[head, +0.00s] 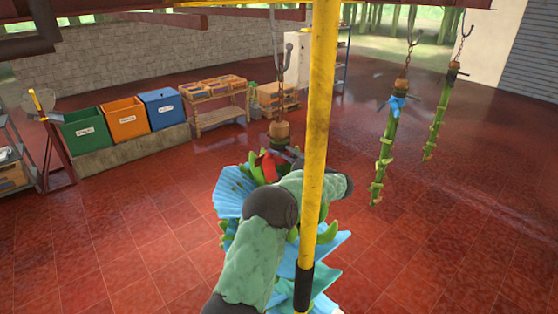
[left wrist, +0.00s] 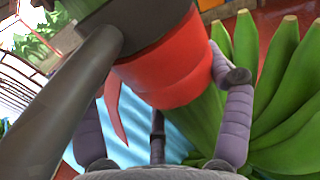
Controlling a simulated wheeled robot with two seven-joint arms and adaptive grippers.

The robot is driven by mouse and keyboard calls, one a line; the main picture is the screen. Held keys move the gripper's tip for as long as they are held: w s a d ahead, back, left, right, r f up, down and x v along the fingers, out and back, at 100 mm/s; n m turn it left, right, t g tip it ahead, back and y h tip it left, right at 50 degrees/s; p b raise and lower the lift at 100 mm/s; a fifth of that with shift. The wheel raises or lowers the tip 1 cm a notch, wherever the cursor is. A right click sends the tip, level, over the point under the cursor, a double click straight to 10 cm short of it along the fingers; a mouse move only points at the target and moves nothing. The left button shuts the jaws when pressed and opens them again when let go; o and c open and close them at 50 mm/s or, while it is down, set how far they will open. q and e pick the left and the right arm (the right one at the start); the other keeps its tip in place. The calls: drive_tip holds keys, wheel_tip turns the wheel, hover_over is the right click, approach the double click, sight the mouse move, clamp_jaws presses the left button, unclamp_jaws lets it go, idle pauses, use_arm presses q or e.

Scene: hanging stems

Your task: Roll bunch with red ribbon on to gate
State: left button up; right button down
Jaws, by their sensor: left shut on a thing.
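The bunch with the red ribbon hangs near the middle of the head view, with green bananas and blue sheets (head: 228,197) around it. Its red ribbon (head: 266,167) wraps the stem below a brown collar (head: 279,130). My left gripper (head: 288,158) is at the ribbon, partly hidden by my arm and a yellow pole. In the left wrist view, my left gripper's fingers (left wrist: 165,125) sit on both sides of the stem, shut on it at the red ribbon (left wrist: 170,70). Green bananas (left wrist: 265,80) are right of the fingers. I cannot make out the gate. My right gripper is not in view.
A yellow pole (head: 319,120) with a black end stands in front of the bunch. Bare stems, one with a blue ribbon (head: 396,105), another farther right (head: 440,110), hang from hooks. Green (head: 86,131), orange (head: 125,119) and blue (head: 162,108) bins stand left. Red floor is clear at right.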

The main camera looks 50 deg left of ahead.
use_arm(q)
drive_tip(key=shift+f, duration=0.2)
drive_tip(key=o, duration=1.4)
drive_tip(key=shift+o, duration=1.2)
drive_tip(key=shift+w+a, duration=0.1)
drive_tip(key=shift+w, duration=0.05)
drive_tip(key=shift+r, duration=0.1)
drive_tip(key=shift+d, duration=0.2)
drive_tip(key=shift+r, duration=0.1)
